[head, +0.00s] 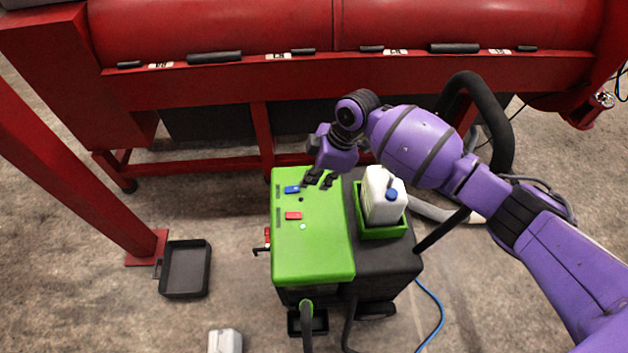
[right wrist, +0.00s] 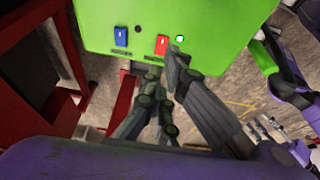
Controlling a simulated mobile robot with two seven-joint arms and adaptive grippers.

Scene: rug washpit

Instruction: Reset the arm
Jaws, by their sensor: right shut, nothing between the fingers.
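My right arm (head: 420,147), purple with dark bands, reaches in from the lower right over the green machine. Its right gripper (head: 319,180) points down above the far end of the green top (head: 318,250), near the blue switch (head: 292,189). The gripper is shut and holds nothing. In the right wrist view the fingers (right wrist: 162,82) show in front of the green panel (right wrist: 205,25), close to the red switch (right wrist: 161,45), with the blue switch (right wrist: 120,37) to its left. My left gripper is not in the head view.
A white jug (head: 382,199) with a blue cap stands in a green holder (head: 383,234) right of the green top, below my forearm. A large red machine (head: 215,85) spans the back. A black tray (head: 185,283) and a pale container (head: 225,341) sit on the floor.

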